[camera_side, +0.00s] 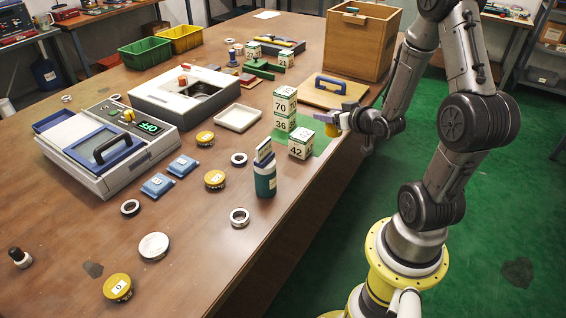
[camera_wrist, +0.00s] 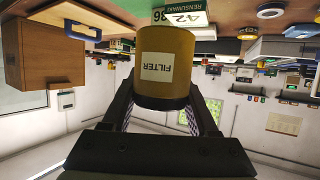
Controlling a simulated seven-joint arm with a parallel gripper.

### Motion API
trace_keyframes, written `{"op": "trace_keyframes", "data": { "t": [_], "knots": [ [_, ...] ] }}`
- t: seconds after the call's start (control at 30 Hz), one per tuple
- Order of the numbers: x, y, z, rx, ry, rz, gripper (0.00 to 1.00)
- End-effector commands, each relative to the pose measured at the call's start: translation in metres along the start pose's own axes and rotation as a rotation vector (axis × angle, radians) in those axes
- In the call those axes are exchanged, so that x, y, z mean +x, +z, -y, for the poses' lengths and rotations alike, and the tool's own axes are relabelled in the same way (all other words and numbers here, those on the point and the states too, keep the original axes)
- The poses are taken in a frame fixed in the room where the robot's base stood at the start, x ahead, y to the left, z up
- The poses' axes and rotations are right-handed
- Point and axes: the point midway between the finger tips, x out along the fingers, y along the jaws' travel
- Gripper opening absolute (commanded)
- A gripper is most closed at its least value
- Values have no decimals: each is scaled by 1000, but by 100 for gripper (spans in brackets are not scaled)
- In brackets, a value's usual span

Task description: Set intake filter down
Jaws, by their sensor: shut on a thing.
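The intake filter (camera_wrist: 163,65) is a mustard-yellow cylinder with a dark band at one end and a white label reading FILTER. My gripper (camera_wrist: 162,112) is shut on it, one finger on each side, in the wrist view. In the side view my gripper (camera_side: 342,121) is at the table's right edge, beside the green mat (camera_side: 318,141). The filter (camera_side: 331,130) shows there as a small yellow patch at the fingertips, partly hidden. I cannot tell whether it touches the table.
White numbered boxes stand on the mat, one marked 42 (camera_side: 301,144) close to the filter and a stack (camera_side: 285,108) behind it. A wooden cabinet (camera_side: 362,40) and a board with a blue handle (camera_side: 328,88) lie beyond. A teal bottle (camera_side: 265,176) stands nearer the camera.

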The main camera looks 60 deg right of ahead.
Motion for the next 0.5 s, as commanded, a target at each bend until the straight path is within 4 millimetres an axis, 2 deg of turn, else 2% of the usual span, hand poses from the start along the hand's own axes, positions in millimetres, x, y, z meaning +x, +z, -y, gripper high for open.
{"op": "trace_keyframes", "data": {
  "t": [0.03, 0.2, 0.33, 0.5],
  "knots": [
    [-12, 4, 23, -13, -31, 2, 1],
    [-48, 18, 74, -51, -114, 9, 1],
    [-62, 21, 99, -74, -174, 8, 1],
    [-65, 18, 116, -95, -220, -5, 1]
  ]
}}
